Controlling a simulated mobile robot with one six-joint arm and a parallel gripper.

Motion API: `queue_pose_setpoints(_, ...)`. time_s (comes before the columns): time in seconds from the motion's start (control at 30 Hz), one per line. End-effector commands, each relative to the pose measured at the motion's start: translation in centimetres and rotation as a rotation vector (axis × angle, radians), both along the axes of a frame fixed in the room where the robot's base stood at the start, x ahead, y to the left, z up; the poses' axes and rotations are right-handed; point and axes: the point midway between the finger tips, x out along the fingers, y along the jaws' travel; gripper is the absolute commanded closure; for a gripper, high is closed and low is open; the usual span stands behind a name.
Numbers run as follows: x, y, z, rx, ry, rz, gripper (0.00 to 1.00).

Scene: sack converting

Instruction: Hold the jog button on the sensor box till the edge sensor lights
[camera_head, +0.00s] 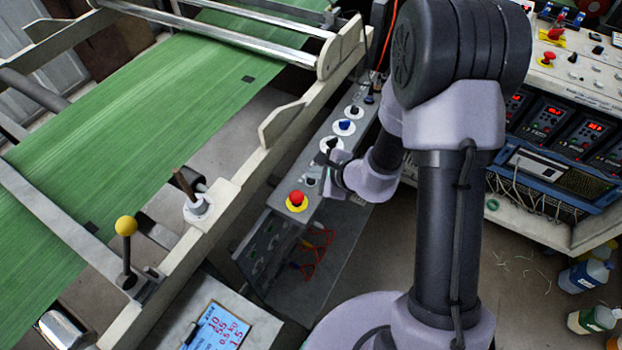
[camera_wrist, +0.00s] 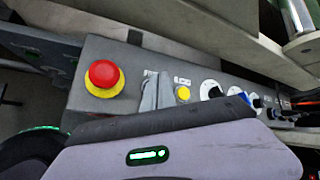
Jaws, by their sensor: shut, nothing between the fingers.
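The grey sensor box (camera_head: 327,200) runs along the side of the machine frame, with a row of controls on its top. In the wrist view its top (camera_wrist: 85,105) carries a red mushroom button (camera_wrist: 103,75) on a yellow ring, a small yellow button (camera_wrist: 183,93), and several knobs to the right. I cannot read which control is the jog button. My gripper (camera_head: 318,172) is shut and empty, low over the box just beyond the red button. In the wrist view its fingers (camera_wrist: 155,92) are between the red and yellow buttons. Contact cannot be told. No lit edge sensor is identifiable.
A green web (camera_head: 150,100) with dark marks runs through the machine at left. A yellow-knobbed lever (camera_head: 126,226) stands on its frame. A lit display (camera_head: 215,330) is at the bottom. A control rack (camera_head: 560,125) and bottles (camera_head: 590,320) are at right.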

Motion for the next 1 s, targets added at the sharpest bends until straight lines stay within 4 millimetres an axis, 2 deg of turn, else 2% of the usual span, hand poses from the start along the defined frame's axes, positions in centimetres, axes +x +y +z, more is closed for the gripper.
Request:
queue_pose_setpoints(0.77,0.0,0.0,-0.02,0.0,0.0,0.0,1.0)
queue_pose_setpoints(1.0,0.03,0.0,-0.71,0.0,-0.001,-0.001,1.0)
